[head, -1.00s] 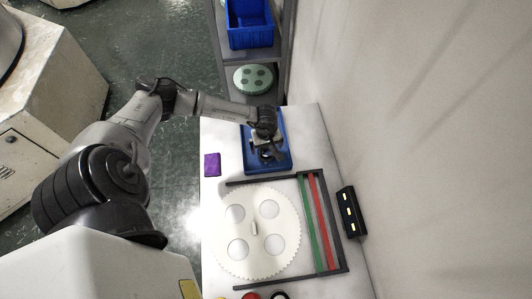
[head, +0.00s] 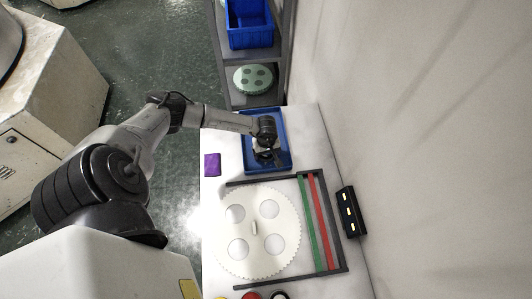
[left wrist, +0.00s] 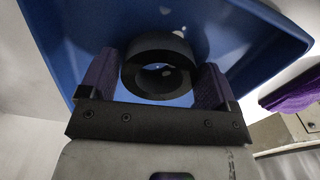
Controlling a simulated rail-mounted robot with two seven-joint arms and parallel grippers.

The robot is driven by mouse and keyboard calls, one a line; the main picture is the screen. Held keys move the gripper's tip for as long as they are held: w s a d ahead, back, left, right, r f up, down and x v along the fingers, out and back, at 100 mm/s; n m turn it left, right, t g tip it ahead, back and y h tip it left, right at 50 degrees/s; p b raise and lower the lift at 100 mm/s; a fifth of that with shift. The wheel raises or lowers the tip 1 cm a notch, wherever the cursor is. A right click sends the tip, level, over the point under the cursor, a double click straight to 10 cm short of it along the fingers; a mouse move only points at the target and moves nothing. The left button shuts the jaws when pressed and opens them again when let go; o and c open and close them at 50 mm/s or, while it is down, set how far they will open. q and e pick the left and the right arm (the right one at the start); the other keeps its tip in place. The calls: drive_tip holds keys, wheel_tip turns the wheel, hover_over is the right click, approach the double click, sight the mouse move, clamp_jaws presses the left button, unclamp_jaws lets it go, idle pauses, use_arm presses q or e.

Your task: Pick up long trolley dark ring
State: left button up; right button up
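A dark ring (left wrist: 150,72) lies in the blue tray (left wrist: 50,35), seen in the left wrist view. My left gripper (left wrist: 155,85) has its two purple-padded fingers on either side of the ring, open around it; I cannot tell whether the pads touch it. In the head view the left gripper (head: 268,158) is low over the blue tray (head: 249,165) and hides the ring. My right gripper is in neither view.
A purple block (head: 212,164) lies left of the tray. Nearer are a dark frame with green and red strips (head: 315,220) and a white toothed disc (head: 256,262). A black box (head: 350,212) stands by the wall. A shelf (head: 283,75) rises behind.

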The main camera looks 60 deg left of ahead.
use_arm(q)
drive_tip(key=c, duration=0.7)
drive_tip(key=shift+r, duration=0.1)
